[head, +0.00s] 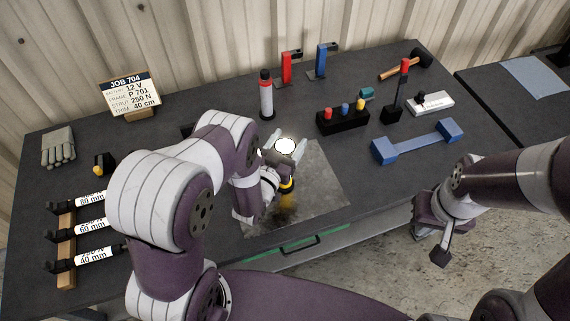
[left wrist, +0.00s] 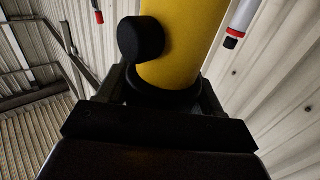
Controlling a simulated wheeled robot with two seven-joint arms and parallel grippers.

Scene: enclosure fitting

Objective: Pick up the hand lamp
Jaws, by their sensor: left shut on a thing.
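The hand lamp has a bright white lit face (head: 285,146), and a bit of its yellow body shows below my left gripper (head: 283,160). In the left wrist view its yellow barrel (left wrist: 180,45), with a black side knob (left wrist: 141,39) and black collar, stands between my left fingers. My left gripper is shut on the lamp, over the grey mat (head: 322,178). How far it is above the mat is hard to tell. My right gripper (head: 436,238) is off the bench's front edge at the right, apart from everything; its jaw opening is unclear.
A black block with coloured knobs (head: 343,117) and a blue bar (head: 417,142) lie right. Labelled tubes (head: 90,227) and a glove (head: 58,147) are left.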

